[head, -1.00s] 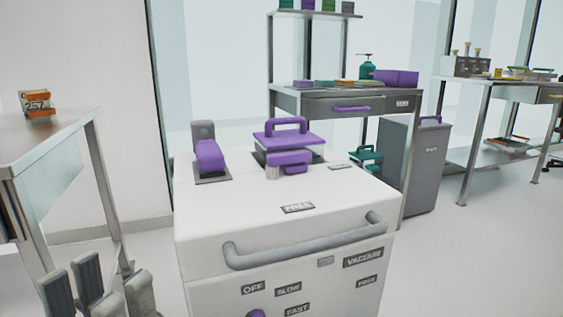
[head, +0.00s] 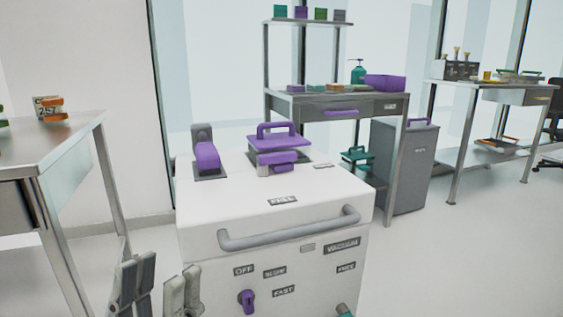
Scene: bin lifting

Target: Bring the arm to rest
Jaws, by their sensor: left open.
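My left gripper (head: 158,284) shows at the bottom left of the head view, its grey fingers pointing up. It is open, with a clear gap between the fingers and nothing in it. It appears in front of the lower left of the white machine; I cannot tell how far apart they are. The rest of the left arm is below the picture edge. My right gripper is not in view.
The white machine (head: 270,204) has a grey front handle (head: 290,232) and purple parts on top. A metal table (head: 50,150) stands left. A grey bin (head: 405,165) with a purple handle stands behind, beside a workbench (head: 345,106).

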